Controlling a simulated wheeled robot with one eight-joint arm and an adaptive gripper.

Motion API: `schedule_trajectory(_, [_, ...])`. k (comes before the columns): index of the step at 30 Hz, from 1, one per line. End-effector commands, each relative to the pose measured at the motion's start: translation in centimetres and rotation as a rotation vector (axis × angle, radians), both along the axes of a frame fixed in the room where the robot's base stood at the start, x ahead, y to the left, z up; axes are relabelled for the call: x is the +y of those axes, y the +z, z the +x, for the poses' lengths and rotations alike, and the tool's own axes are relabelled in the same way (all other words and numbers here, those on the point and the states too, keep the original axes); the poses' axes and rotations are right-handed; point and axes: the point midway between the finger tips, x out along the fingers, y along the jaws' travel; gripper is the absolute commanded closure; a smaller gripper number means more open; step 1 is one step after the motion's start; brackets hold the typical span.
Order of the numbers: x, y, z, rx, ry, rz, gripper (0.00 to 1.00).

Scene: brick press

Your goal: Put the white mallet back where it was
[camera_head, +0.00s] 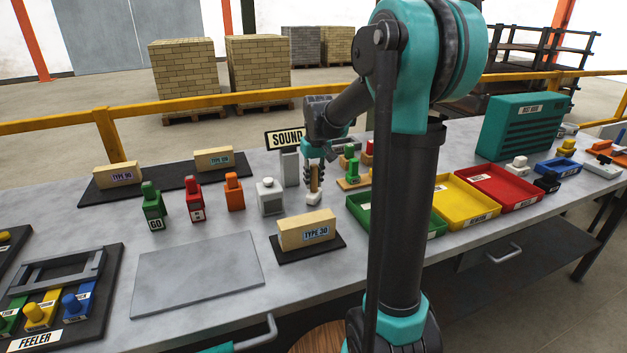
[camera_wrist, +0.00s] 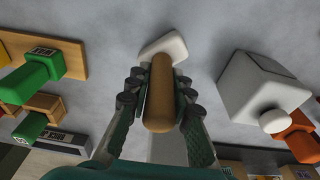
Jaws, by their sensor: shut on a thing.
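The white mallet has a white head (camera_head: 314,198) and a brown wooden handle (camera_wrist: 160,95). My gripper (camera_head: 315,172) is shut on the handle, with one finger on each side of it in the wrist view. The handle stands about upright and the white head is at its lower end, at or just above the grey table; I cannot tell if it touches.
The TYPE 30 brick (camera_head: 306,230) lies on a dark mat in front of the mallet. Green (camera_head: 357,213), yellow (camera_head: 437,222) and red trays stand to the right, partly behind my arm. Orange (camera_head: 234,192), red and green blocks stand to the left. A bare grey plate (camera_head: 197,273) lies front left.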

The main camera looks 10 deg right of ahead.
Motion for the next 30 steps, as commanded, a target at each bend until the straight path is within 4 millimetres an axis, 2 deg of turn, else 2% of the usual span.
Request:
schedule_trajectory(4, [0.0,-0.2,0.0,0.000,0.000,0.000,1.00])
schedule_trajectory(5, [0.0,-0.3,0.0,0.000,0.000,0.000,0.78])
schedule_trajectory(10, [0.0,-0.2,0.0,0.000,0.000,0.000,0.58])
schedule_trajectory(18, [0.0,-0.2,0.0,0.000,0.000,0.000,0.58])
schedule_trajectory(22, [0.0,0.6,-0.1,0.000,0.000,0.000,0.58])
schedule_trajectory(26, [-0.1,2.4,-0.4,0.000,0.000,0.000,0.58])
schedule_trajectory(30, [-0.2,5.3,-0.8,0.000,0.000,0.000,0.58])
